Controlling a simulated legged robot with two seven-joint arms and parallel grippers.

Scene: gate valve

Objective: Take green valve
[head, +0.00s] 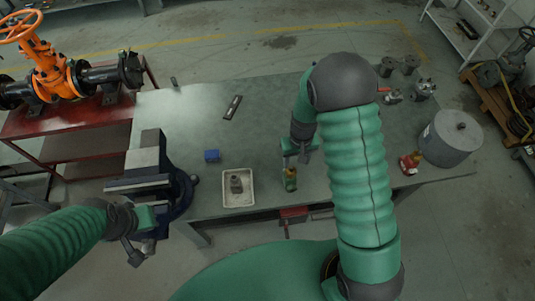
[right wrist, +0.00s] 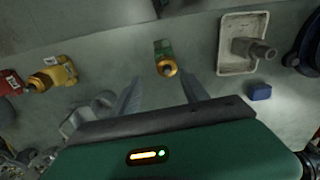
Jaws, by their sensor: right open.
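The green valve (head: 290,180) stands near the front edge of the workbench, right of the white tray. In the right wrist view the green valve (right wrist: 162,50) shows a brass-coloured end and lies just beyond the fingertips, roughly between their lines. My right gripper (head: 298,162) is open and empty above the bench, close to the valve; its spread fingers show in the right wrist view (right wrist: 160,82). I see no contact with the valve. My left gripper (head: 137,248) is low at the left, beside the vise; its jaws are not clear.
A white tray (head: 228,202) holds a grey metal fitting (head: 236,184). A blue block (head: 211,156) lies behind it. A vise (head: 150,160) is at the bench's left. A red and yellow valve (head: 410,162) and a grey drum (head: 452,138) stand at the right.

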